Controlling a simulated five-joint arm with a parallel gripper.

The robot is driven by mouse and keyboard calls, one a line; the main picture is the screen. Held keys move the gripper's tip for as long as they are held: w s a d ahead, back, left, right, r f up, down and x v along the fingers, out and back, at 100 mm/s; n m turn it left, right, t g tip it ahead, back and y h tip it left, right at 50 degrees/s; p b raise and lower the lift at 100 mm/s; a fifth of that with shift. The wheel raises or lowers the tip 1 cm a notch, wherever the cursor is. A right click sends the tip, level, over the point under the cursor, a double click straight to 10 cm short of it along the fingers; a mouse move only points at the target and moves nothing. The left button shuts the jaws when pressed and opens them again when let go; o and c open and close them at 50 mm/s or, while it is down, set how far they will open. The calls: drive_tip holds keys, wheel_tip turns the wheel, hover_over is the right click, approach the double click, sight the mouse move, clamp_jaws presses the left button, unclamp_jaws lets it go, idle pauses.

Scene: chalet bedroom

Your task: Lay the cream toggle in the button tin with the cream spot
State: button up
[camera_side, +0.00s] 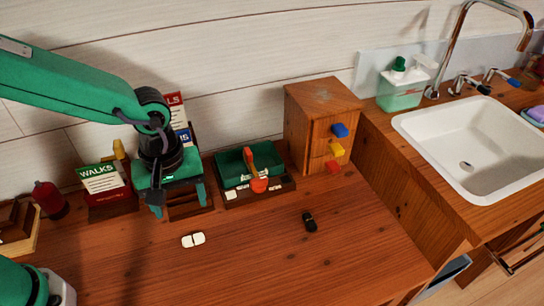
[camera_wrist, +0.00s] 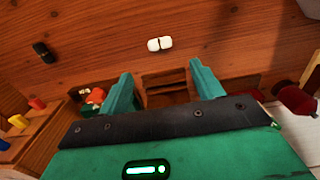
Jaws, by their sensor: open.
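The cream toggle (camera_side: 193,240), a small two-lobed whitish piece, lies on the bare wooden worktop. In the wrist view the cream toggle (camera_wrist: 159,44) shows beyond my fingertips, roughly centred between them. My gripper (camera_side: 180,203) is open and empty, pointing down above the back of the worktop, behind the toggle; its two green fingers also show in the wrist view (camera_wrist: 160,72). A green open-topped tray (camera_side: 234,161) in a dark wooden holder stands right of my gripper, with small pale pieces along its front. I cannot make out a button tin with a cream spot.
A black toggle (camera_side: 309,221) lies to the right on the worktop. A wooden cabinet (camera_side: 306,125) with coloured knobs stands behind, a WALKS card (camera_side: 100,178) at left, a sink (camera_side: 466,145) at right. The front worktop is clear.

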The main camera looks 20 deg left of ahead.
drive_tip(key=shift+r, duration=0.25)
idle(0.4)
drive_tip(key=s+a+r+m+t, duration=0.2)
drive_tip(key=a+r, duration=0.4)
drive_tip(key=a, duration=0.3)
drive_tip(key=s+a+r+m+t, duration=0.3)
drive_tip(key=a+r+m, duration=0.3)
drive_tip(key=a, duration=0.4)
drive_tip(key=shift+s+m+t, duration=0.3)
drive_tip(key=shift+s+m, duration=0.2)
drive_tip(key=shift+s, duration=0.25)
drive_tip(key=shift+o, duration=0.5)
